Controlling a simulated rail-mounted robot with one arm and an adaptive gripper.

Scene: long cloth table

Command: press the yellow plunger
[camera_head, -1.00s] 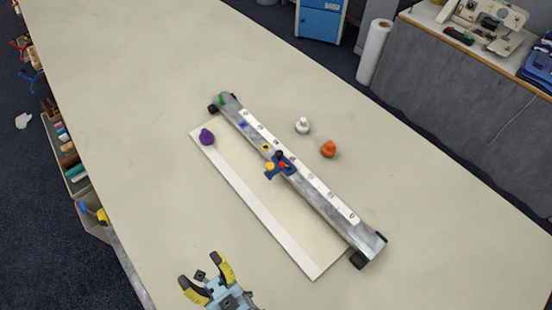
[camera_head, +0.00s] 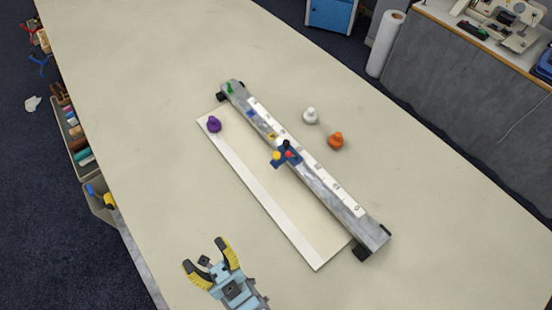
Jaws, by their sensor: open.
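My gripper (camera_head: 204,256), with yellow and black fingers, is open and empty at the lower left. It is well apart from the carriage, toward the bottom of the picture.
A white-edged board (camera_head: 268,206) lies along the rail's left side. A purple knobbed piece (camera_head: 214,124) stands on its far end. White (camera_head: 310,116) and orange (camera_head: 336,140) pieces stand right of the rail. The table (camera_head: 150,120) is clear at left.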

